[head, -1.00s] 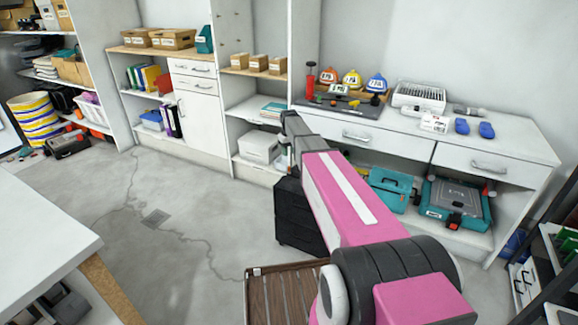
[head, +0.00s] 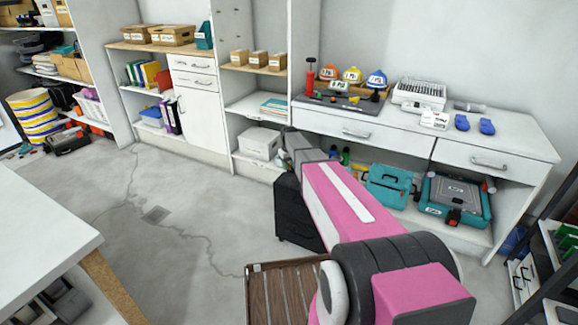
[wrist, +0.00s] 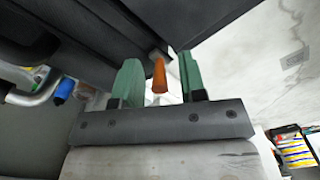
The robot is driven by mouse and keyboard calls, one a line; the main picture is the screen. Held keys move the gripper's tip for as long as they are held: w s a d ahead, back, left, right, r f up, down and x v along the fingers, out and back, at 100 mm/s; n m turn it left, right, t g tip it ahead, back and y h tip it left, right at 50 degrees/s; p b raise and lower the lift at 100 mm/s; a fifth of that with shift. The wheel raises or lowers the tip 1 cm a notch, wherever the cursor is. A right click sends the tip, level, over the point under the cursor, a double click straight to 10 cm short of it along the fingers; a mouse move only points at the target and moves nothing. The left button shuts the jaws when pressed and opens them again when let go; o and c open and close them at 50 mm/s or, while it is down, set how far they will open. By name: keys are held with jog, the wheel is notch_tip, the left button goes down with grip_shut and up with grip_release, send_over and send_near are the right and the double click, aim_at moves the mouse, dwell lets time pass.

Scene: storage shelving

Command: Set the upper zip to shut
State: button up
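In the wrist view an orange tapered tab (wrist: 159,75) hangs from a small grey piece at the edge of a dark panel; it looks like a zip pull. My gripper (wrist: 160,82) has two green fingers, spread apart, with the tab showing in the gap between them. I see no contact between either finger and the tab. In the head view a black case (head: 297,212) stands on the floor behind my pink arm. My arm hides part of it, and the fingertips and the tab do not show there. I cannot tell the zip's track or position.
A white workbench (head: 465,128) with drawers stands behind the case, with a teal toolbox (head: 388,187) on its lower shelf. A brown slatted piece (head: 290,290) is at the front. A white table (head: 40,235) is at left. The concrete floor (head: 190,220) between is open.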

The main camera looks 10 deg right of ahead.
grip_shut()
jog(key=s+d, duration=0.6)
jog(key=d, duration=0.2)
jog(key=s+d, duration=0.6)
jog(key=d, duration=0.2)
jog(key=s+d, duration=0.6)
jog(key=d, duration=0.2)
jog(key=shift+s+d, duration=0.15)
jog(key=shift+s, duration=0.05)
grip_release()
jog(key=shift+r, duration=0.1)
notch_tip(320, 180, up, 11)
